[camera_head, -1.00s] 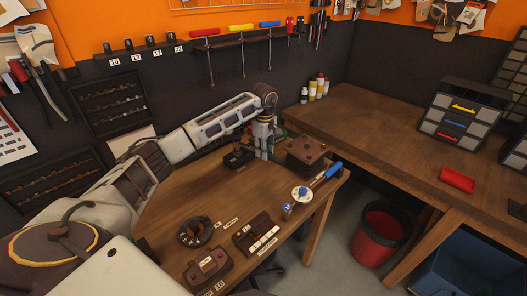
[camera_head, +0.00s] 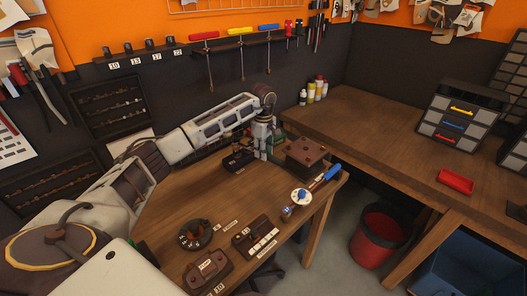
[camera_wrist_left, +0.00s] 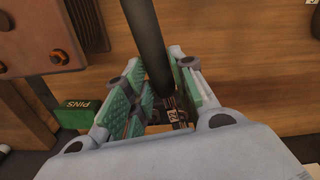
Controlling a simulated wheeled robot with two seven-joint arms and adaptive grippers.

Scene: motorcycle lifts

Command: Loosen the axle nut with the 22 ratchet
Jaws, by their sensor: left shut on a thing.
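My left gripper (camera_head: 262,155) is over the far side of the wooden bench, pointing down. In the left wrist view the gripper (camera_wrist_left: 155,105) has its green-padded fingers around a long dark bar (camera_wrist_left: 150,40), shut on it. A small tag reading 22 (camera_wrist_left: 173,116) shows by the bar's lower end, so this appears to be the 22 ratchet; its head is hidden. I cannot make out the axle nut in either view. My right gripper is not in view.
A brown block with round knobs (camera_head: 306,152) stands just right of the gripper. A dark holder (camera_head: 238,160) is just left. A blue-handled tool (camera_head: 331,172), a round dish (camera_head: 195,235) and labelled trays (camera_head: 255,236) are on the bench. A red bin (camera_head: 378,233) stands on the floor.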

